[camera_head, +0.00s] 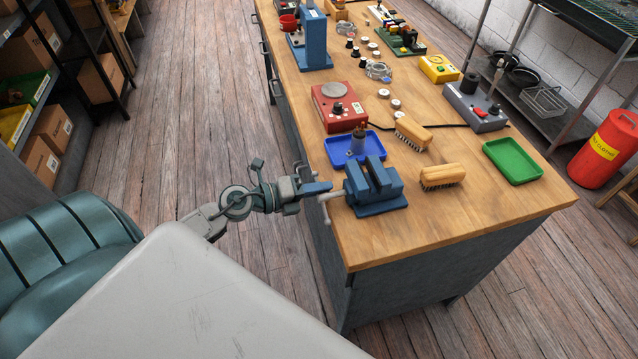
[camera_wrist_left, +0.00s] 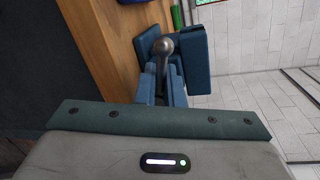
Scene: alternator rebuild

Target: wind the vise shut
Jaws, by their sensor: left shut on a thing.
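The blue vise (camera_head: 376,187) stands at the near left edge of the wooden workbench, with a visible gap between its jaws. Its grey handle (camera_head: 325,208) is on the side facing my left arm, just past the bench edge. My left gripper (camera_head: 318,189) is shut on the vise handle. In the left wrist view the gripper fingers (camera_wrist_left: 161,84) close around the handle, whose round knob (camera_wrist_left: 163,46) shows just past the fingertips. The vise body (camera_wrist_left: 195,58) is behind it. My right gripper is not in view.
A blue tray (camera_head: 337,154) holding a small part sits behind the vise. Two brushes (camera_head: 443,177) (camera_head: 413,133) and a green tray (camera_head: 513,172) lie to its right. A red device (camera_head: 328,116) stands farther back. The bench's near right corner is clear.

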